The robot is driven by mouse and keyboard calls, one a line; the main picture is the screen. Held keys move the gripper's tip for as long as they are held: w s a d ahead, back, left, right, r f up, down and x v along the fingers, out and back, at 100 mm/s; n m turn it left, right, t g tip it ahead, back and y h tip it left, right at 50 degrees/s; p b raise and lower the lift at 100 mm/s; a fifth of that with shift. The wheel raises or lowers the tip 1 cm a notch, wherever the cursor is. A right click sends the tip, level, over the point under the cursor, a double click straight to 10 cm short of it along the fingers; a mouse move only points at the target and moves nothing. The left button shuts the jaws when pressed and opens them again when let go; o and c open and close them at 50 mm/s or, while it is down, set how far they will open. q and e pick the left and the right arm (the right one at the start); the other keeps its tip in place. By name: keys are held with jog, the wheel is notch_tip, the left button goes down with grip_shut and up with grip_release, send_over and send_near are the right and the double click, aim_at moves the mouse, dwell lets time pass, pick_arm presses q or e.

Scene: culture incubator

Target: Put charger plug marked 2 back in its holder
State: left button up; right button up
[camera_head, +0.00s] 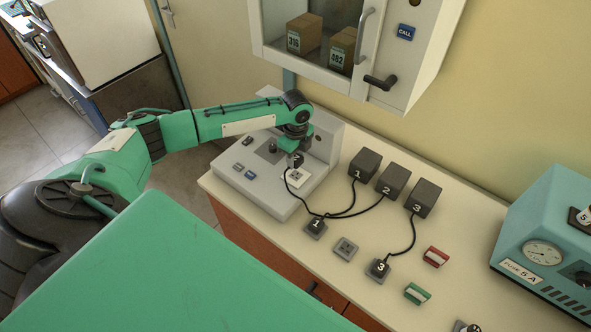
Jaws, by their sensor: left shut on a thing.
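My left gripper (296,150) points down over the grey machine at the back left of the counter. It is shut on a small dark plug (297,161), partly hidden by the fingers. A black cable runs from this plug toward the charger box marked 2 (391,181). The plug is just above or at a white-labelled square (295,175) on the machine; I cannot tell whether it touches. The empty grey holder (345,249) sits on the counter between plug 1 (315,226) and plug 3 (378,268), each in its own holder. My right gripper is not in view.
Charger boxes 1 (363,166) and 3 (423,198) flank box 2. Cables cross the counter near plug 1. A red block (435,257) and a green block (417,293) lie right of plug 3. A teal gauge box (548,240) stands at the right; a wall cabinet (400,70) hangs above.

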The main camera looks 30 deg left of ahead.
pick_arm(q)
jog(key=shift+s+d+n, duration=0.15)
jog(key=shift+d+n, duration=0.15)
jog(key=shift+d, duration=0.15)
jog(key=s+d+r+n+b, duration=0.3)
jog(key=s+d+n, duration=0.3)
jog(key=n, duration=0.3)
jog(key=s+d+r+n+b, duration=0.3)
jog(key=s+d+n+b, duration=0.1)
jog(key=s+d+n, duration=0.3)
jog(key=shift+d+r+n+b, duration=0.15)
jog(key=shift+d+n+b, duration=0.25)
jog(key=shift+n, duration=0.7)
jog(key=shift+d, duration=0.15)
